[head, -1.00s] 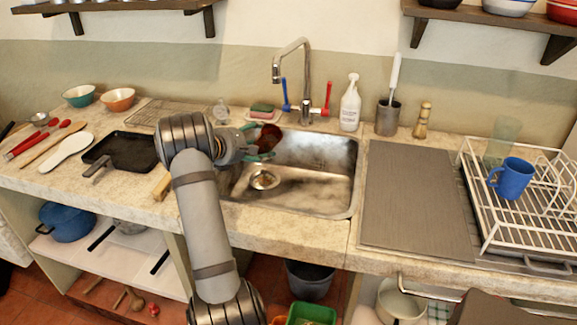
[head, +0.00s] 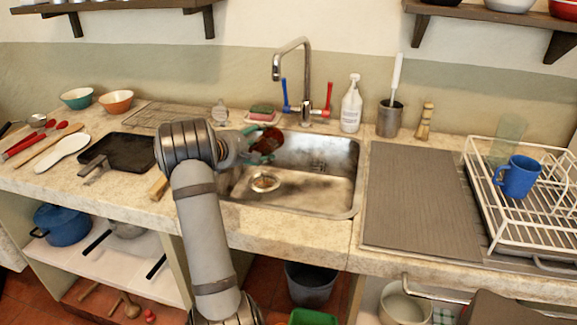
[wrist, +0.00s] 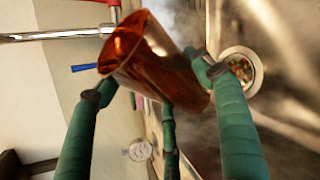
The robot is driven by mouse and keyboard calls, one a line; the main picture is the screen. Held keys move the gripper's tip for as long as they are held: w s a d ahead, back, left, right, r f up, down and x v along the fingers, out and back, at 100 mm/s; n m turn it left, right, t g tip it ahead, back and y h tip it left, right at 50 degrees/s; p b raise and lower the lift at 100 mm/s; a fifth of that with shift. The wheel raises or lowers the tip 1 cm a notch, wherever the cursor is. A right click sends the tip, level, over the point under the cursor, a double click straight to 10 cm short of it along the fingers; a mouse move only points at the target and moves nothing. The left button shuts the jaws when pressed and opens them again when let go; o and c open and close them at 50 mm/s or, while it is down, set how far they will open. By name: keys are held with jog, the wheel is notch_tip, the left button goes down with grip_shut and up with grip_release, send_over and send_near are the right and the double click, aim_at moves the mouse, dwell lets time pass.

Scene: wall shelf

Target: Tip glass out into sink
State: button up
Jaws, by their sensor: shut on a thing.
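The glass is a reddish-brown see-through tumbler (wrist: 150,55), seen at the top of the wrist view. It also shows as a small dark red shape in the head view (head: 271,137), partly hidden by my fingers. My gripper (wrist: 157,82) has green fingers and is shut on the glass, with fingers on both sides of it. The glass looks tilted; I cannot tell whether liquid is in it. In the head view my gripper (head: 263,146) is over the back left of the steel sink (head: 325,165). The drain (wrist: 238,70) holds small coloured bits.
The tap (head: 303,70) with blue and red handles stands close behind the gripper. A sponge (head: 262,113), a soap bottle (head: 351,105) and a utensil pot (head: 389,118) line the back. A dish rack (head: 510,222) with a blue mug stands right.

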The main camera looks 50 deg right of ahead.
aim_at(266, 130)
jog(key=shift+b, duration=0.6)
jog(key=shift+r+m+t+h+b, duration=0.5)
jog(key=shift+r+m+b, duration=0.65)
jog(key=shift+b, duration=0.7)
jog(key=shift+s+r+m+t+b, duration=0.15)
jog(key=shift+r+m+t+b, duration=0.6)
jog(key=shift+b, duration=0.55)
dwell(1.3)
jog(key=shift+s+a+r+m+h+b, duration=0.1)
jog(key=shift+s+r+m+h+b, duration=0.25)
jog(key=shift+b, duration=0.4)
jog(key=shift+s+r+m+h+b, duration=0.15)
jog(key=shift+s+m+b, duration=0.2)
jog(key=shift+s+b, duration=0.3)
dwell(0.8)
jog(key=shift+r+m+b, duration=0.2)
jog(key=shift+m+b, duration=0.1)
jog(key=shift+b, duration=0.6)
